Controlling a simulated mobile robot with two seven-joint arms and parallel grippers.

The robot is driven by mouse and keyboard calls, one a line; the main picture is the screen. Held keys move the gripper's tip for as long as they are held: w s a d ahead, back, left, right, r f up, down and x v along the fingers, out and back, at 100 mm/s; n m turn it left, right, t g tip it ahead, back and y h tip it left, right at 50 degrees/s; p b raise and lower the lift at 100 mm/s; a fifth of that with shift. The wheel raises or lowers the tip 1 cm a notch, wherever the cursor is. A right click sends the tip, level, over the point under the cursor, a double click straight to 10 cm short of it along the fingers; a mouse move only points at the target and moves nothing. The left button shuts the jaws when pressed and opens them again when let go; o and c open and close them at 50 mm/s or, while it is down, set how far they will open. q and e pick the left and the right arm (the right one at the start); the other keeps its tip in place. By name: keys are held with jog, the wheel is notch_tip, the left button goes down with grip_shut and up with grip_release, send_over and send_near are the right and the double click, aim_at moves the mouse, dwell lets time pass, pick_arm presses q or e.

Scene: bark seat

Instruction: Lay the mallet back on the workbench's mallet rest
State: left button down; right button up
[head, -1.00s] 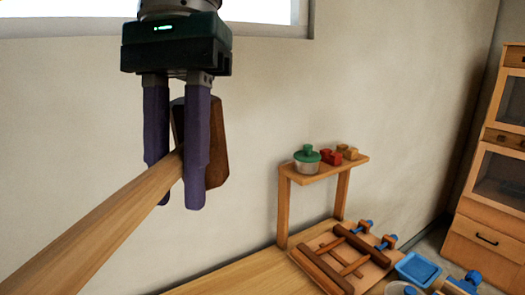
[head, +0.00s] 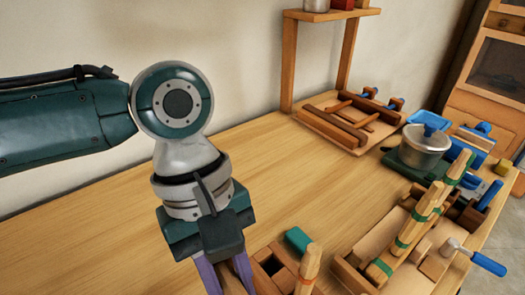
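My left arm comes in from the left, and its gripper (head: 224,274) points down over the front of the workbench (head: 190,165). Its two purple fingers are apart at their bases, but their tips are cut off by the bottom edge, so I cannot see what is between them. No mallet can be made out in the head view now. A low wooden rack with dark brown bars (head: 336,128) sits at the back of the bench; I cannot tell whether it is the mallet rest. My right gripper is out of view.
A small wooden shelf (head: 290,60) stands behind the rack. A lidded metal pot (head: 424,146), a blue tray (head: 428,120), banded wooden pieces (head: 420,218) and a blue-handled tool (head: 488,263) crowd the right. A green block (head: 298,239) lies near the gripper. The bench's left and middle are clear.

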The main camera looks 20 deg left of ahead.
pick_arm(q)
jog(key=shift+n, duration=0.5)
jog(key=b+x, duration=0.4)
jog(key=w+a+b+x, duration=0.1)
jog(key=b+x, duration=0.3)
jog(key=x, duration=0.1)
jog(key=a+f+b+x, duration=0.1)
jog(key=b+x, duration=0.3)
jog(key=shift+w+a+f, duration=0.1)
jog(key=shift+a+f, duration=0.05)
jog(key=shift+a, duration=0.05)
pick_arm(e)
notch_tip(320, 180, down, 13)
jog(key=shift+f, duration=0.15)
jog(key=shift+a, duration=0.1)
pick_arm(q)
jog(key=shift+f, duration=0.25)
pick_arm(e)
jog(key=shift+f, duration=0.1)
pick_arm(q)
jog(key=c, duration=0.6)
grip_release()
jog(key=p+v, duration=0.2)
jog(key=v, duration=0.8)
jog(key=shift+a, duration=0.15)
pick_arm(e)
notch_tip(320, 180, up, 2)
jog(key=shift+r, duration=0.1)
